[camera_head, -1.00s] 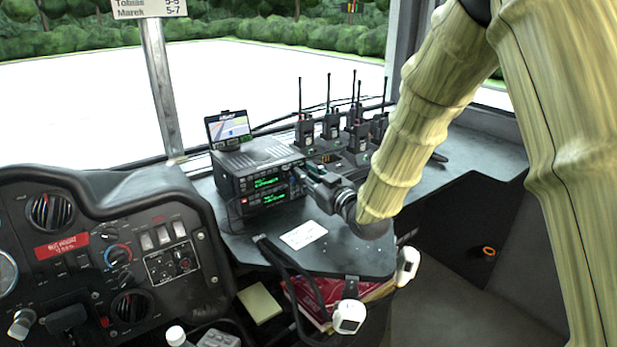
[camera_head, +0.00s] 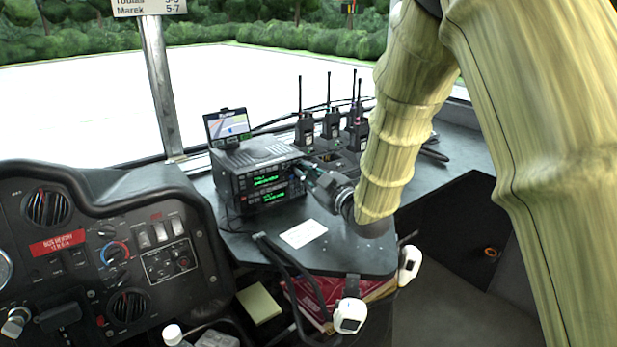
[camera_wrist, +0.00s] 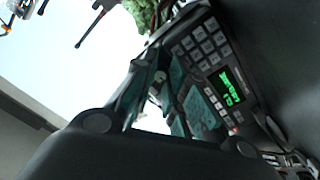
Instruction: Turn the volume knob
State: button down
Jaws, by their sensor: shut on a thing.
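The black radio (camera_head: 240,182) stands on the dark console with two green-lit displays on its front. My gripper (camera_head: 306,174) is at the right end of the upper radio unit's front, shut on the volume knob. The fingers hide most of the knob in the head view. In the wrist view, the green-padded fingers (camera_wrist: 163,92) close in front of the radio face, and a small round grey part, likely the knob (camera_wrist: 159,76), shows between them. The radio's keypad and green display (camera_wrist: 229,87) are to the right of the fingers.
Several handheld radios with antennas (camera_head: 331,122) stand behind my arm. A small navigation screen (camera_head: 228,126) is on top of the radio. A white card (camera_head: 303,232) lies on the console. Black cables (camera_head: 284,262) hang over its front edge, and the dashboard (camera_head: 100,250) is at left.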

jog(key=c, duration=1.7)
grip_release()
